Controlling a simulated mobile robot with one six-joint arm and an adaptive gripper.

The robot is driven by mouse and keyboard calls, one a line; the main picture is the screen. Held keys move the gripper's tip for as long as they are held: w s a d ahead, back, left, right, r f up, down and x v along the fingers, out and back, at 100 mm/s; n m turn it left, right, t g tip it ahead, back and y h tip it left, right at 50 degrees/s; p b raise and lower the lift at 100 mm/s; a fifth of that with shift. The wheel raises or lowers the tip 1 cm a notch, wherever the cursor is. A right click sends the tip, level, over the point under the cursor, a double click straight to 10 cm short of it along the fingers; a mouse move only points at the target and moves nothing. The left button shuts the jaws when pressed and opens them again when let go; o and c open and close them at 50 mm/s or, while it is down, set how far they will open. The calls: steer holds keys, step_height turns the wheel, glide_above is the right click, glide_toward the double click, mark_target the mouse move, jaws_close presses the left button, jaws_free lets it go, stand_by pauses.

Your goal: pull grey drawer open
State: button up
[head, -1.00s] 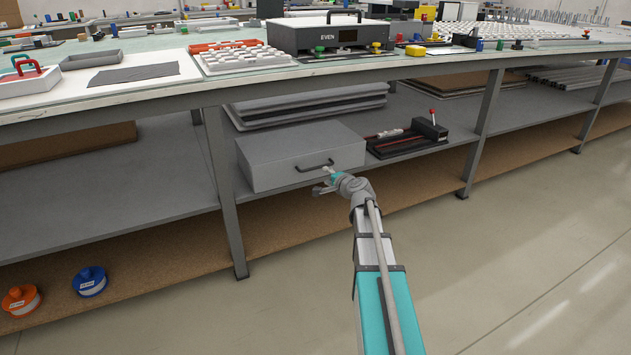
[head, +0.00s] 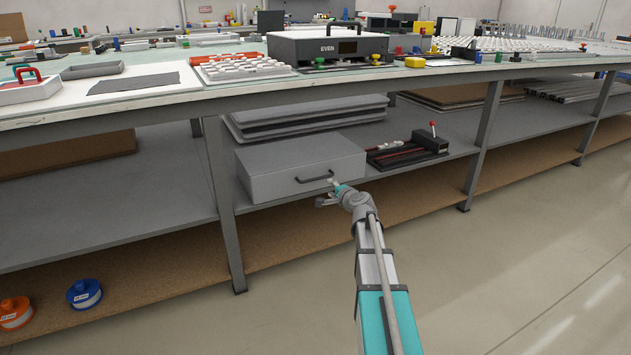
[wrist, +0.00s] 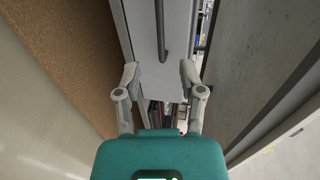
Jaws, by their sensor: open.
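The grey drawer (head: 270,172) is a box-shaped unit on the shelf under the workbench, and its front looks closed. Its dark bar handle (head: 315,178) is on the front face. In the wrist view the handle (wrist: 160,30) runs upright, beyond the fingertips and roughly between them. My gripper (head: 329,191) is just in front of the drawer, near the right end of the handle. In the wrist view my gripper (wrist: 160,75) has its two fingers spread apart with nothing between them. Contact with the handle cannot be seen.
A black fixture with a red-knobbed lever (head: 415,150) stands right of the drawer. Stacked grey sheets (head: 305,115) lie behind it. Grey table legs (head: 225,205) flank the shelf (head: 120,225). The floor (head: 520,260) in front is clear.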

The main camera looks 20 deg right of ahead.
mark_target(317, 179)
steer(key=b+x, duration=0.2)
steer(key=x, duration=1)
steer(key=shift+w, duration=0.3)
jaws_close()
